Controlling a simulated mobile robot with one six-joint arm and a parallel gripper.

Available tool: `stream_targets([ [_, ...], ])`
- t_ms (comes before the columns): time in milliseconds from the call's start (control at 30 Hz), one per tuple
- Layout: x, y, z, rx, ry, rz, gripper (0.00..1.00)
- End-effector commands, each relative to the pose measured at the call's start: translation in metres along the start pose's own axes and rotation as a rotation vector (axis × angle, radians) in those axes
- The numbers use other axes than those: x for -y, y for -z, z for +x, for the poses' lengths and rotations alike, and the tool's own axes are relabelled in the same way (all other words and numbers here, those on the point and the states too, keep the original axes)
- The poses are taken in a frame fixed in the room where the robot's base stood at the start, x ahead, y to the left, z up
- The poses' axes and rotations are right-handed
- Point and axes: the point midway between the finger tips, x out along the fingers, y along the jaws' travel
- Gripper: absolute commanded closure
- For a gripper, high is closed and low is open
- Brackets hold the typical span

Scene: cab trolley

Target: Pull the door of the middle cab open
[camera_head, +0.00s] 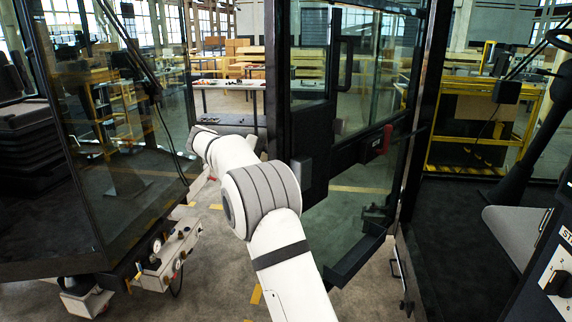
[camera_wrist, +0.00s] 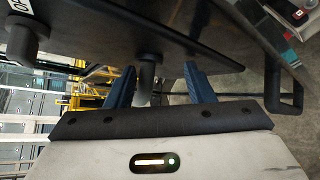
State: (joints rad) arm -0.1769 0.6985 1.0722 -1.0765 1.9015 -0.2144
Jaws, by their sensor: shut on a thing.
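The glazed, black-framed door (camera_head: 313,125) stands in the middle of the head view, with a long vertical black handle (camera_head: 346,62) and a red latch (camera_head: 386,138) on it. I cannot tell from the head view how far it stands open. My white arm reaches up to the left of it, and its far end hides my gripper there. In the wrist view my gripper (camera_wrist: 160,88) has its two blue fingers on either side of a black handle post (camera_wrist: 147,75) under a dark panel (camera_wrist: 110,32). It is shut on this handle; the contact itself is partly hidden.
A glass-sided cab (camera_head: 100,130) stands close on the left, with a gauge block (camera_head: 168,255) low at its corner.

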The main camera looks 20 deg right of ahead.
Motion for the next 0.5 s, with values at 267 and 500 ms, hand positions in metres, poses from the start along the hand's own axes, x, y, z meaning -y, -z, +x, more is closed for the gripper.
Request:
stream_targets([
  [267, 0.003, -0.001, -0.023, 0.000, 0.001, -0.008, 0.62],
  [500, 0.003, -0.003, -0.038, 0.000, 0.001, -0.003, 0.62],
])
